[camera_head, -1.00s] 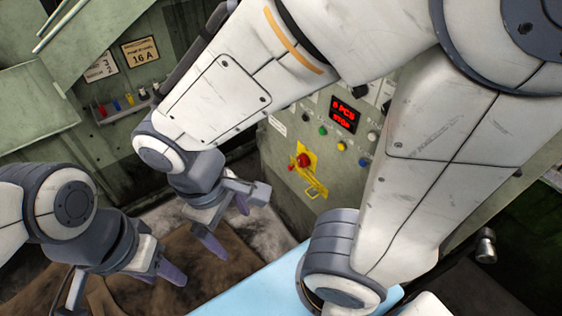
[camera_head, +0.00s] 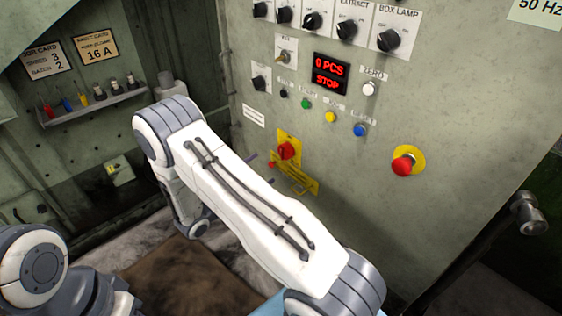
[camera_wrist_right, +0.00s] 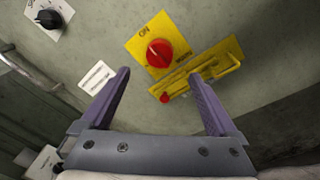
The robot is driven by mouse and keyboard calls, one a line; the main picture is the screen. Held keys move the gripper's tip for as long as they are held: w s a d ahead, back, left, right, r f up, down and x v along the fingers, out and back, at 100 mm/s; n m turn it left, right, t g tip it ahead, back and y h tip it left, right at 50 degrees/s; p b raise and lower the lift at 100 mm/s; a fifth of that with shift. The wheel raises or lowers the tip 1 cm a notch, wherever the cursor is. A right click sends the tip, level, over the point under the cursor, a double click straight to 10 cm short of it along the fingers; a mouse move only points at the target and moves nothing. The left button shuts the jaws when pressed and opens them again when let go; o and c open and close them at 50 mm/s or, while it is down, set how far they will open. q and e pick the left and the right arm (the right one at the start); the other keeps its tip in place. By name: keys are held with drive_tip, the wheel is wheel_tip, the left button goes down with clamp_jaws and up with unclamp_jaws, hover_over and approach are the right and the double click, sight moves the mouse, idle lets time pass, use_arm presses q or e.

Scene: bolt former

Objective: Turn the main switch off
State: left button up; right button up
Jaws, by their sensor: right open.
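The main switch is a red rotary knob (camera_head: 287,150) on a yellow plate on the grey-green cabinet front. In the right wrist view the knob (camera_wrist_right: 158,53) has a pale pointer mark, and "ON" is printed on the plate above it. A yellow hasp or bar (camera_wrist_right: 215,68) sits right of the knob, with a small red piece (camera_wrist_right: 165,97) below. My right gripper (camera_wrist_right: 160,75) is open and empty, its purple fingers either side of the knob's lower area, apparently apart from it. In the head view my arm mostly hides it. My left wrist shows at bottom left; its fingers are unclear.
A red emergency button (camera_head: 403,165) on yellow is to the right. Above are coloured buttons, a "0 PCS STOP" display (camera_head: 331,74) and several black knobs. A shelf (camera_head: 95,105) with small items is at left. A metal knob (camera_head: 528,212) sticks out at right.

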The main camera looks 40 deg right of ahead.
sight(282, 154)
drive_tip(key=d, duration=0.3)
drive_tip(key=w+d, duration=0.1)
drive_tip(key=d, duration=0.5)
drive_tip(key=shift+w+d, duration=0.3)
drive_tip(key=shift+w, duration=0.05)
drive_tip(key=shift+r, duration=0.1)
drive_tip(key=c, duration=1.4)
